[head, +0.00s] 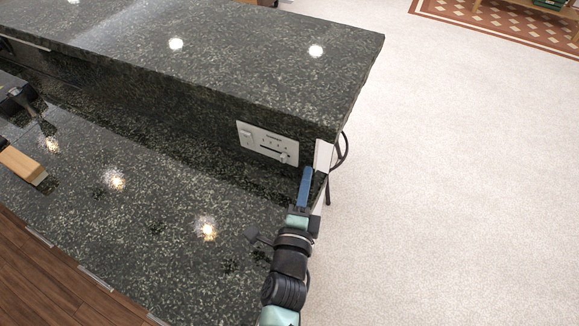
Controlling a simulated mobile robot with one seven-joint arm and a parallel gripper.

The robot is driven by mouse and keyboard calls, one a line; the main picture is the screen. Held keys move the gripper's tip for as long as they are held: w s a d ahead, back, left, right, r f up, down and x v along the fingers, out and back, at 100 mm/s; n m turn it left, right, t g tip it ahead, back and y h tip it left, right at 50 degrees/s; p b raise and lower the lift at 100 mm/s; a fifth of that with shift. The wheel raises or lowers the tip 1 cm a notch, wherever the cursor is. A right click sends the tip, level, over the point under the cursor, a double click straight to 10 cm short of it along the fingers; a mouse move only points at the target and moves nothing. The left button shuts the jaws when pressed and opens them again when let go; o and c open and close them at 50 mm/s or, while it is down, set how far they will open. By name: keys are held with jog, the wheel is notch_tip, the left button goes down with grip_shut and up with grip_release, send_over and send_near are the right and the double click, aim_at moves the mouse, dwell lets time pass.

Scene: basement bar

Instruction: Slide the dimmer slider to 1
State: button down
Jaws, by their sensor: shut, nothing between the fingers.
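A white wall plate (262,135) with several controls is mounted on the dark granite riser below the raised bar top. The dimmer slider (284,157) appears as a small knob at the right end of the plate's lower part; its exact setting is too small to read. My gripper (306,172) is shut and empty, with its blue fingers held together. In the picture its tip is just right of and below the plate, near the riser's right end. I cannot tell whether it touches the riser.
The raised granite bar top (240,60) overhangs the plate. The lower granite counter (120,210) is mostly clear. A wooden block (22,165) and a dark object (20,100) are at the left. Open pale carpet (460,180) lies at the right.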

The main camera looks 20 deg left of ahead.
aim_at(293, 157)
jog(key=a+p, duration=0.2)
jog(key=p, duration=0.1)
jog(key=shift+w+a+r, duration=0.2)
jog(key=shift+w+a, duration=0.15)
jog(key=shift+a, duration=0.05)
jog(key=shift+a+f, duration=0.2)
jog(key=shift+a, duration=0.45)
